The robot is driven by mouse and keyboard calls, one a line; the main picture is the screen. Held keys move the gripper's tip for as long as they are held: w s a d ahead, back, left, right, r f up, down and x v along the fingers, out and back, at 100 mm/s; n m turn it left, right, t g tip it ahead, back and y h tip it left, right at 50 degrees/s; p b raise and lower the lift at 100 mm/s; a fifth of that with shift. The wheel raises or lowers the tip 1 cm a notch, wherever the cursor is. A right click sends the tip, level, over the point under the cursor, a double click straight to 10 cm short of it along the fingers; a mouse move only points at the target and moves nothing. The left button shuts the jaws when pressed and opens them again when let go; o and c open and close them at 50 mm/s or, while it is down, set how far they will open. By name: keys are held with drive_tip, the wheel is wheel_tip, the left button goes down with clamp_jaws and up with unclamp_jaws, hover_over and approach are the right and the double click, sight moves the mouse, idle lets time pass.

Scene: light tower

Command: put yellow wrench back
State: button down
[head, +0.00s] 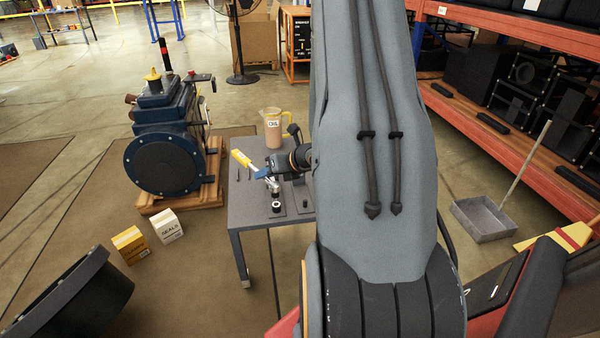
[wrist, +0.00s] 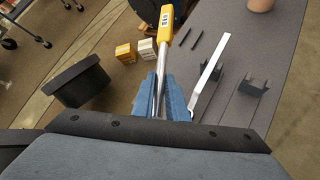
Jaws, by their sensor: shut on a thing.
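The yellow wrench has a yellow handle with a pale label (head: 241,158) and a silver shaft. It also shows in the wrist view (wrist: 166,28), handle pointing up and away. My gripper (head: 263,173) has blue fingers, seen in the wrist view (wrist: 162,98) shut around the wrench's shaft. A black holder block (wrist: 252,86) stands on the table to the right of the gripper in the wrist view.
A silver strip (wrist: 212,72) lies close right of the fingers. Two thin dark rods (wrist: 194,40) lie beyond. An oil jug (head: 272,128) stands at the table's back. A blue machine (head: 165,140) and two boxes (head: 168,226) are left of it.

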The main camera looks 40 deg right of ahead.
drive_tip(key=s+d+m+h+b, duration=0.1)
drive_tip(key=d+m+h+b, duration=0.4)
drive_tip(key=d+b, duration=0.6)
drive_tip(key=shift+s+d+f, duration=0.2)
drive_tip(key=shift+d+f, duration=0.1)
drive_tip(key=shift+d, duration=1.65)
drive_tip(key=shift+a+b, duration=0.1)
drive_tip(key=shift+b, duration=0.35)
wheel_tip(320, 180, down, 6)
drive_tip(key=b, duration=0.5)
drive_tip(key=shift+f+b, duration=0.15)
drive_tip(key=shift+b, duration=0.25)
